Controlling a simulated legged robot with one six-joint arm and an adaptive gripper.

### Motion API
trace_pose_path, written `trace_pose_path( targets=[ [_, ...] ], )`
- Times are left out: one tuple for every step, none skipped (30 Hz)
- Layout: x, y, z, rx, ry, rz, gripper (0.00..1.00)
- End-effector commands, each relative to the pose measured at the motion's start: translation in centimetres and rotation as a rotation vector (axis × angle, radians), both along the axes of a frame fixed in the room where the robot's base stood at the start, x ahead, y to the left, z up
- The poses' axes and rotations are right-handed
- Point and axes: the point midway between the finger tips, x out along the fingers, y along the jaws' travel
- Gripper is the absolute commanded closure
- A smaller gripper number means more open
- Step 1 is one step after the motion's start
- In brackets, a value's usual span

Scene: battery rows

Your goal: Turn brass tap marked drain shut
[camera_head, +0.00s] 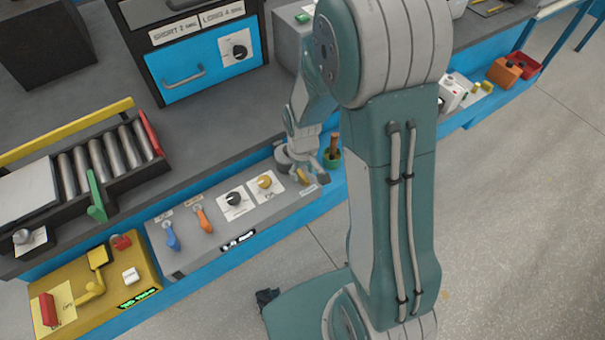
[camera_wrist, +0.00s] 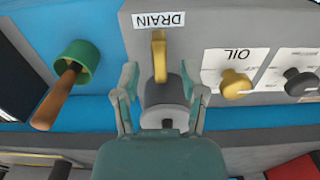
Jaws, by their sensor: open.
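The brass tap (camera_wrist: 159,55) is a short flat lever just in front of the white DRAIN label (camera_wrist: 158,20) on the grey panel. In the wrist view it stands lengthwise, pointing toward the label, and a grey round body (camera_wrist: 165,108) adjoins its near end. My gripper (camera_wrist: 158,78) is open, with one finger on each side of the grey body and the tips near the lever. I see gaps beside the lever and no clear contact. In the head view my gripper (camera_head: 307,170) is over the panel's right end and partly hides the brass tap (camera_head: 302,176).
A yellow OIL knob (camera_wrist: 235,84) and a dark knob (camera_wrist: 300,82) are on the panel to the right in the wrist view. A green cup with a brown handle (camera_wrist: 78,62) is close on the left. Blue and orange levers (camera_head: 172,236) are farther along the panel.

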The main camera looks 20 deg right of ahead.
Motion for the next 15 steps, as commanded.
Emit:
trace_pose_path(
  targets=[
    [0.0, 0.0, -0.7, 0.000, 0.003, 0.000, 0.46],
    [0.0, 0.0, -1.0, -0.001, 0.002, 0.000, 0.46],
    [0.0, 0.0, -1.3, -0.001, 0.002, 0.000, 0.46],
    [0.0, 0.0, -1.5, -0.001, 0.002, 0.000, 0.46],
    [0.0, 0.0, -1.7, 0.000, 0.001, 0.000, 0.46],
    [0.0, 0.0, -1.8, 0.000, 0.000, 0.000, 0.46],
    [0.0, 0.0, -1.9, -0.001, -0.001, 0.000, 0.46],
    [0.0, 0.0, -1.9, -0.001, -0.001, 0.000, 0.46],
    [0.0, 0.0, -2.0, -0.001, -0.001, 0.000, 0.46],
    [0.0, 0.0, -2.0, -0.001, -0.001, 0.000, 0.46],
    [0.0, 0.0, -2.0, -0.001, -0.001, 0.000, 0.46],
    [0.0, 0.0, -2.0, -0.001, -0.001, 0.000, 0.46],
    [0.0, 0.0, -2.0, -0.001, -0.001, 0.000, 0.46],
    [0.0, 0.0, -2.0, -0.001, -0.001, 0.000, 0.46],
    [0.0, 0.0, -2.0, -0.001, -0.001, 0.000, 0.55]
  ],
)
